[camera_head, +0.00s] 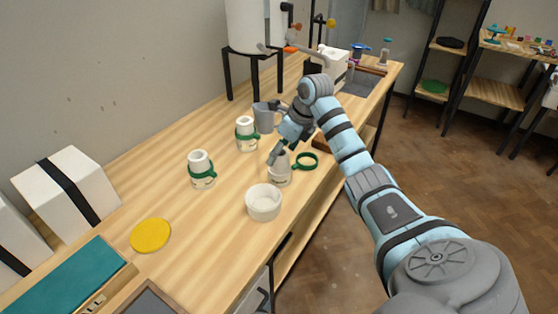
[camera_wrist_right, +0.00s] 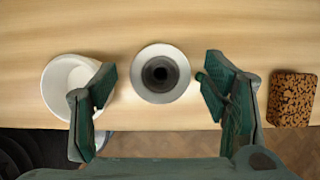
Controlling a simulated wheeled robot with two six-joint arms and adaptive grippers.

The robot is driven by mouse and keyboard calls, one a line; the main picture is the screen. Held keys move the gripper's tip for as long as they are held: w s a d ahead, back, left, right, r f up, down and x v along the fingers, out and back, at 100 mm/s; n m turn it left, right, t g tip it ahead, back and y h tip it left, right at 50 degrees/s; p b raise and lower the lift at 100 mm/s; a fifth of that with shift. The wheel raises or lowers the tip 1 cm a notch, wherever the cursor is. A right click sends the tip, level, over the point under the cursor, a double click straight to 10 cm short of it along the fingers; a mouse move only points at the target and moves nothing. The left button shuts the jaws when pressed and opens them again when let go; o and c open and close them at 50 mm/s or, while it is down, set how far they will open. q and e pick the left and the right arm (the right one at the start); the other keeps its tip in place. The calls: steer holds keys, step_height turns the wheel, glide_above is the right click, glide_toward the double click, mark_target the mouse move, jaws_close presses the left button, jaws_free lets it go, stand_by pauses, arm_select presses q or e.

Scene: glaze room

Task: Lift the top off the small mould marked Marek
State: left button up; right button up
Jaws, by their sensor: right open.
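A small pale mould (camera_head: 281,175) stands upright near the table's front edge, with dark lettering too small to read. In the right wrist view the mould (camera_wrist_right: 160,73) shows from above, round and white with a dark hole. It sits between the open fingers of the right gripper (camera_wrist_right: 157,78), with space on both sides. Two similar moulds with green bands, one (camera_head: 202,172) and another (camera_head: 246,135), stand farther left. My left gripper is not in view.
A white bowl (camera_head: 263,204) stands close in front of the mould. A grey jug (camera_head: 264,117) stands behind the gripper. A brown speckled block (camera_wrist_right: 292,99) lies right in the wrist view. A yellow disc (camera_head: 150,235) lies at left; the table between is clear.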

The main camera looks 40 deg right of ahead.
steer(key=shift+x, duration=1.15)
steer(key=shift+s+f, duration=0.1)
steer(key=c, duration=1.3)
steer(key=shift+o, duration=0.2)
step_height(320, 180, up, 20)
steer(key=p, duration=0.9)
steer(key=shift+p, duration=0.4)
